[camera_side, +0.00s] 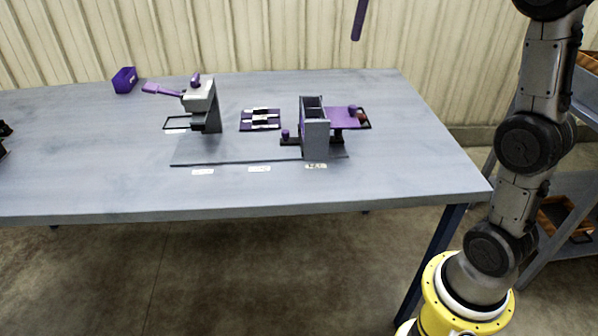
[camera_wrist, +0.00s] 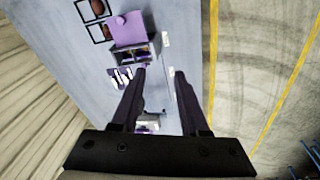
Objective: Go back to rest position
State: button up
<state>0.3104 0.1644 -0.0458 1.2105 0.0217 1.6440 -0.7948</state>
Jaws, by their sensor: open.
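My gripper (camera_wrist: 160,76) is open and empty in the wrist view, its two dark purple fingers apart, high above the table. In the side view only one purple finger (camera_side: 359,20) shows at the top edge; the rest is out of frame. Below stand a grey divided bin unit (camera_side: 316,140) with a purple plate (camera_side: 345,117), a purple rack with pale strips (camera_side: 260,120), and a grey press-like stand with a purple lever (camera_side: 202,103). A reddish-brown lump (camera_side: 363,118) lies at the plate's right end.
The grey table (camera_side: 90,170) is mostly bare at its left and front. A purple bin (camera_side: 124,80) stands at the back left. White labels (camera_side: 259,169) lie along the front strip. A corrugated wall (camera_side: 270,40) is behind. A shelf (camera_side: 570,205) with trays stands at the right.

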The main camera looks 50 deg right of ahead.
jog(key=s+a+f+t, duration=0.25)
jog(key=s+a, duration=0.65)
jog(key=s, duration=0.5)
jog(key=s+a+f+m, duration=0.1)
jog(key=s+f+m, duration=0.1)
jog(key=f, duration=0.5)
jog(key=s+a+f+m+t, duration=0.1)
jog(key=s+f+m, duration=0.2)
jog(key=s+f, duration=0.2)
notch_tip(320, 180, down, 3)
jog(key=shift+a+r+m, duration=0.2)
jog(key=shift+a+m, duration=0.05)
jog(key=shift+m, duration=0.05)
